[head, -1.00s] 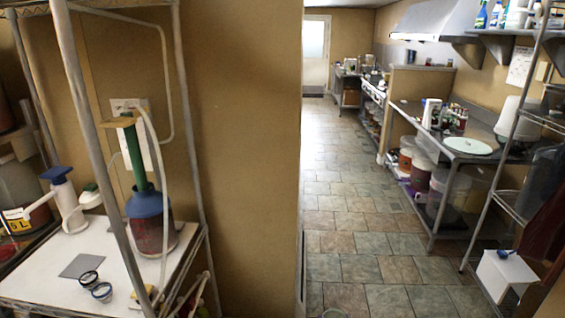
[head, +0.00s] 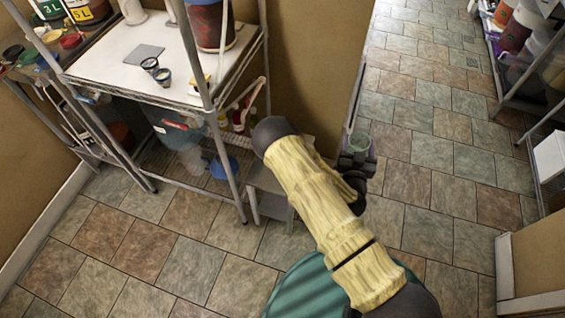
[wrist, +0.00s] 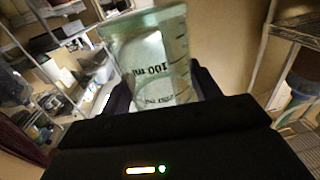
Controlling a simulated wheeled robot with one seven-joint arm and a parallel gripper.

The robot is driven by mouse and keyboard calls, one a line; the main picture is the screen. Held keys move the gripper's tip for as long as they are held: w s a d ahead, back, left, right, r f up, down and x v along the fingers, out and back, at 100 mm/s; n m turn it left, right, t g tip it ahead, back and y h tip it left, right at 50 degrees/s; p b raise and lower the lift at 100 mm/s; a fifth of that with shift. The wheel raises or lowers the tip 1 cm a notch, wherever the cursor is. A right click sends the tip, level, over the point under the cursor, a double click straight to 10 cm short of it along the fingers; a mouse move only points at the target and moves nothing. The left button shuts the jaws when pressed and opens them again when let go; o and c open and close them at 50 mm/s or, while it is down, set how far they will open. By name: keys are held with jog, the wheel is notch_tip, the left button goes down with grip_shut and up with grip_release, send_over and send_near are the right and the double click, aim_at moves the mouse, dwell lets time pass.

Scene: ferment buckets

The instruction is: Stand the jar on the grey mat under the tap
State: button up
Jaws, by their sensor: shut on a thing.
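The jar (wrist: 155,60) is clear, greenish and marked in ml. My gripper (wrist: 152,95) is shut on it in the wrist view. In the head view my gripper (head: 357,160) holds the jar (head: 357,141) out to the right of the white shelf, over the tiled floor.
A metal post (head: 190,45) rises at the shelf's front. Tubs and a blue bowl (head: 222,165) sit below. The tiled floor (head: 130,240) in front is clear.

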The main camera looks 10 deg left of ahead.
jog(key=a+f+n+y+b, duration=0.1)
jog(key=a+f+b, duration=0.3)
jog(key=a+b, duration=0.4)
jog(key=a+f+y+b, duration=0.1)
jog(key=a+f+b, duration=0.3)
jog(key=a+b, duration=0.4)
jog(key=s+a+f+n+y+b, duration=0.1)
jog(key=a+f+y+b, duration=0.1)
jog(key=a+f+b, duration=0.3)
jog(key=a+b, duration=0.3)
jog(key=a, duration=0.3)
jog(key=shift+a+n+g+b, duration=0.15)
jog(key=shift+n+g+b, duration=0.15)
jog(key=shift+g, duration=0.1)
notch_tip(320, 180, down, 6)
jog(key=b, duration=0.2)
jog(key=shift+f, duration=0.15)
jog(key=shift+f+b, duration=0.6)
jog(key=shift+f, duration=1.2)
